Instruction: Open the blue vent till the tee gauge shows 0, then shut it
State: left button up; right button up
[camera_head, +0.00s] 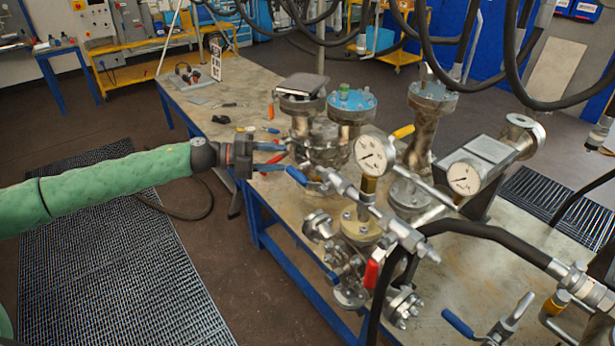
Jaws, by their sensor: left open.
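The blue vent lever (297,175) sits at the left end of a steel pipe line on the workbench. A round white gauge (371,155) stands on a brass fitting on that line; its needle is too small to read surely. A second white gauge (464,178) is to its right; I cannot tell for certain which is the tee gauge. My left gripper (284,157) comes in from the left, open, its fingers pointing right toward the vessel. Its fingertips are just left of and above the blue lever, seemingly apart from it. My right gripper is not in view.
Flanged vessels (322,140) stand close behind the lever. A red-handled valve (371,273) and a black hose (490,233) are in front. Another blue lever (458,323) is at the lower right. Loose tools lie on the workbench (235,85) at the back left.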

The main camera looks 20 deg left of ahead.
aim_at(304, 176)
pick_arm(q)
jog(key=s+m+g, duration=0.1)
jog(key=s+g, duration=0.1)
jog(key=s+d+m+g, duration=0.1)
jog(key=s, duration=0.1)
jog(key=shift+f+g+h, duration=0.1)
jog(key=shift+g+h, duration=0.3)
jog(key=shift+s+d, duration=0.1)
jog(key=shift+s, duration=0.2)
jog(key=shift+d, duration=0.15)
jog(key=d+p, duration=0.1)
jog(key=d, duration=0.1)
jog(key=d+p, duration=0.1)
jog(key=d, duration=0.1)
jog(key=d+p, duration=0.2)
jog(key=shift+w+d+f, duration=0.15)
jog(key=shift+w+f, duration=0.2)
jog(key=shift+d+f, duration=0.2)
jog(key=shift+d, duration=0.35)
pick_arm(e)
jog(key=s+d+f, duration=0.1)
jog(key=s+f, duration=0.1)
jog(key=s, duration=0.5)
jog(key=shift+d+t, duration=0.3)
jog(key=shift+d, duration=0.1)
pick_arm(q)
grip_shut()
